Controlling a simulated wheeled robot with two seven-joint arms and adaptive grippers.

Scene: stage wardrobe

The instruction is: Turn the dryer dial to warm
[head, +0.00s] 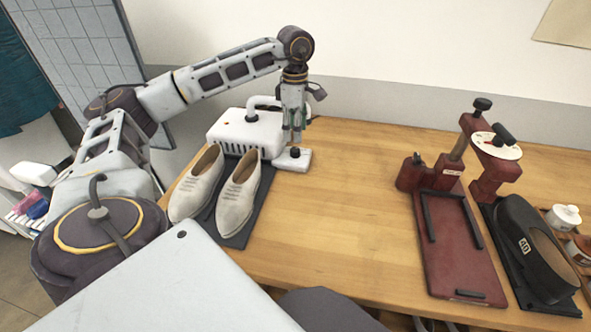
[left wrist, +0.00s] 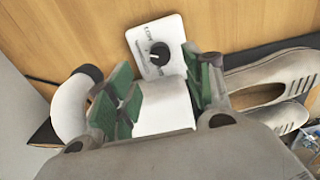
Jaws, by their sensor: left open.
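The shoe dryer (head: 245,133) is a white box with a hose-like handle, standing at the back left of the wooden table. Its black dial (head: 295,152) sits on a low white plate at the dryer's right end. In the left wrist view the dial (left wrist: 159,53) shows as a round black knob beside small printed lettering that I cannot read surely. My left gripper (head: 297,127) points down just above the dial. In the left wrist view its green-padded fingers (left wrist: 160,75) are apart, with the dial beyond them. I cannot tell contact. My right gripper is not in view.
Two pale shoes (head: 238,193) stand on a dark mat in front of the dryer. A dark red press (head: 455,240) and a black shoe form (head: 530,250) are at the right, with small jars (head: 563,216) beyond. The table's middle is clear.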

